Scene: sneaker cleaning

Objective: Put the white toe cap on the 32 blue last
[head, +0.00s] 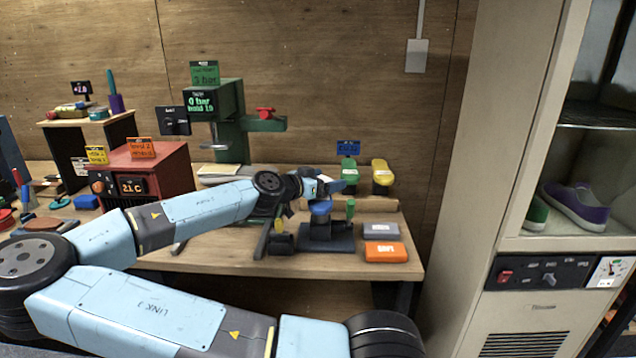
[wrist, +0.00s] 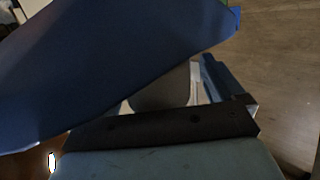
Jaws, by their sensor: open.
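My gripper (head: 334,186) is at the right end of the workbench, just above a blue piece (head: 320,207) on a black stand (head: 326,240). The blue piece may be the blue last; no number can be read on it. My gripper is open. A small white patch (head: 324,178) shows at the gripper; I cannot tell whether it is the white toe cap. In the wrist view a large dark blue surface (wrist: 110,70) fills the upper left, very close to the camera. A pale strip (wrist: 195,82) shows beside a grey rounded part.
Green (head: 350,168) and yellow (head: 381,172) pieces stand behind the gripper by a blue sign (head: 348,147). Grey (head: 381,230) and orange (head: 386,251) boxes lie right of the stand. A green press (head: 232,120) and a red heater box (head: 150,170) stand left. A tall cabinet (head: 480,170) is at right.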

